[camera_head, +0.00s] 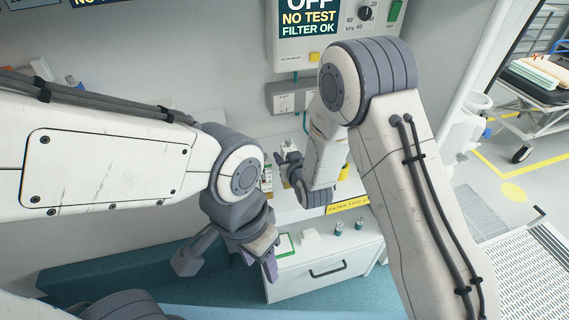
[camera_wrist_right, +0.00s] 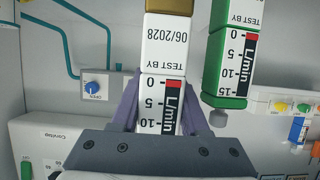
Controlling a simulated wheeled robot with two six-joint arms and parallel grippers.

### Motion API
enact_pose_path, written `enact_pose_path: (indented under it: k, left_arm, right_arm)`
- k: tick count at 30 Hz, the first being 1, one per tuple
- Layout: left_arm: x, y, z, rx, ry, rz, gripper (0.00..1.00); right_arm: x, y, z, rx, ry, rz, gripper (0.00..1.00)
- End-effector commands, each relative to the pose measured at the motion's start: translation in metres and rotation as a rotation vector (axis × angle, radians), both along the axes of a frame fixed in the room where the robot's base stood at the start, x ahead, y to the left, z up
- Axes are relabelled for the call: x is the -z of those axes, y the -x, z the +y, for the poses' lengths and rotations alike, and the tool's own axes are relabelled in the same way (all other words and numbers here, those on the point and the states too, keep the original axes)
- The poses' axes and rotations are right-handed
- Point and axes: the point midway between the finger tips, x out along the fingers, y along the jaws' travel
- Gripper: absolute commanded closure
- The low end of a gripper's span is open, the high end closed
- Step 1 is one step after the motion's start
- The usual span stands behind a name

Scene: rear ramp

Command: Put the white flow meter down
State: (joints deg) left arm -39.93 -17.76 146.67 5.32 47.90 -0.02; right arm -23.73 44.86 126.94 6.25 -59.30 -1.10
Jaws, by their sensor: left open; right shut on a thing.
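The white flow meter (camera_wrist_right: 162,62) fills the middle of the right wrist view, with a tan cap, "TEST BY 06/2028" lettering and a black L/min scale. My right gripper (camera_wrist_right: 163,108) is shut on it, one purple finger on each side. In the head view my right gripper (camera_head: 289,168) is by the back wall above the counter, largely hidden by my own arm, and I cannot make out the flow meter there clearly. My left gripper (camera_head: 228,258) is open and empty, lower down, in front of the counter and drawer unit.
A green-edged flow meter (camera_wrist_right: 229,62) stands just right of the white one. A white drawer unit (camera_head: 325,270) has small cylinders (camera_head: 339,228) on top. A wall panel (camera_head: 340,30) is above. A teal bench (camera_head: 120,268) lies low at left; a trolley (camera_head: 535,90) stands far right.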

Motion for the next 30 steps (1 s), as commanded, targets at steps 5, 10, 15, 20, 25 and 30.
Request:
enact_pose_path:
  k: [5, 10, 15, 20, 25, 30]
  left_arm:
    - [-0.005, 0.000, 0.000, 0.000, 0.000, 0.000, 0.50]
    - [-0.011, 0.000, 0.000, 0.000, 0.000, 0.000, 0.50]
    - [-0.012, 0.000, 0.000, 0.000, 0.000, 0.000, 0.50]
    - [-0.012, 0.000, 0.000, 0.000, 0.000, 0.000, 0.50]
    - [-0.006, 0.000, 0.000, 0.000, 0.000, 0.000, 0.50]
    - [-0.008, 0.000, 0.000, 0.000, 0.000, 0.000, 0.50]
  right_arm:
    - [0.012, -0.002, 0.004, 0.000, 0.001, 0.002, 1.00]
    - [0.034, -0.002, 0.003, 0.000, 0.001, 0.002, 1.00]
    - [0.042, -0.002, 0.004, 0.000, -0.001, -0.004, 1.00]
    - [0.042, -0.002, 0.003, 0.000, -0.001, -0.004, 1.00]
    - [0.047, -0.002, 0.003, 0.000, -0.001, -0.003, 1.00]
    - [0.046, -0.002, 0.003, 0.000, 0.000, 0.000, 0.43]
